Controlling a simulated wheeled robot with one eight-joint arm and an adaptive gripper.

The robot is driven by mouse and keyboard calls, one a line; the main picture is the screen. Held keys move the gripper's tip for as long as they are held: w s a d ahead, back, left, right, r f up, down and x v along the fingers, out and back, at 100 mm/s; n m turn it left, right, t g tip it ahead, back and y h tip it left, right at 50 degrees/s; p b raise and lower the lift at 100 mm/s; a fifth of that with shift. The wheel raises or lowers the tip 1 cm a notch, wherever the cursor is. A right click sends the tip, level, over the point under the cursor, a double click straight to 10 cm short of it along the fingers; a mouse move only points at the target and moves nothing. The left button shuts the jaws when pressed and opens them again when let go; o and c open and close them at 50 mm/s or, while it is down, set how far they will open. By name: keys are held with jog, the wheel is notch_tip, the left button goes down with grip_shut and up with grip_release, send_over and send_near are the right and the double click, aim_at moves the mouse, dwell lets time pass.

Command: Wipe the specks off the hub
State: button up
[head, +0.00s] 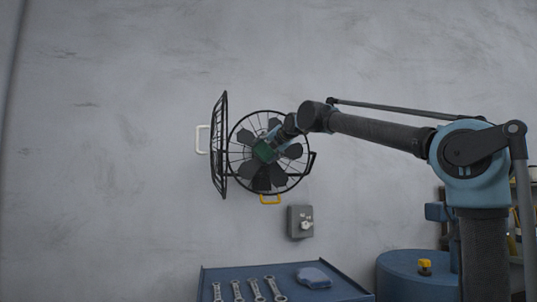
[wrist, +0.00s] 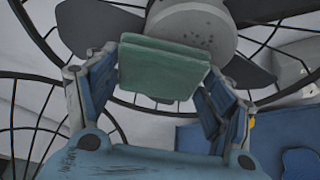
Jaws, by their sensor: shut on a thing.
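The fan's grey hub (wrist: 190,20) is at the top of the wrist view, with small dark specks (wrist: 205,41) on its face. My gripper (wrist: 163,68) is shut on a green wiping pad (wrist: 160,72), held flat between its blue fingers. The pad overlaps the lower part of the hub in the wrist view; I cannot tell whether they touch. In the head view the green pad (head: 265,151) and my gripper (head: 277,141) are in front of the middle of the fan (head: 262,178) and hide the hub.
The fan's wire guard (head: 219,145) stands swung open at the left. A grey switch box (head: 300,221) is below right. A blue bench (head: 240,272) below holds several wrenches and a blue object (head: 314,277).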

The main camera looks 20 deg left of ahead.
jog(key=shift+s+d, duration=0.5)
jog(key=shift+s, duration=0.35)
jog(key=shift+s+d, duration=0.55)
jog(key=shift+s, duration=0.25)
jog(key=shift+s+d, duration=0.5)
jog(key=shift+s, duration=0.35)
jog(key=shift+s+d, duration=0.4)
jog(key=shift+s, duration=0.25)
jog(key=shift+s+d, duration=0.4)
jog(key=shift+s, duration=0.2)
jog(key=shift+w+a, duration=0.1)
jog(key=shift+w, duration=0.05)
jog(key=shift+w+a, duration=0.6)
jog(key=shift+w, duration=0.35)
jog(key=shift+w+a, duration=0.55)
jog(key=shift+w, duration=0.4)
jog(key=shift+w+a, duration=0.6)
jog(key=shift+w, duration=0.35)
jog(key=shift+w+a, duration=0.5)
jog(key=shift+w, duration=0.25)
jog(key=shift+d, duration=0.1)
jog(key=w+d, duration=0.3)
jog(key=d, duration=0.3)
jog(key=shift+w, duration=0.4)
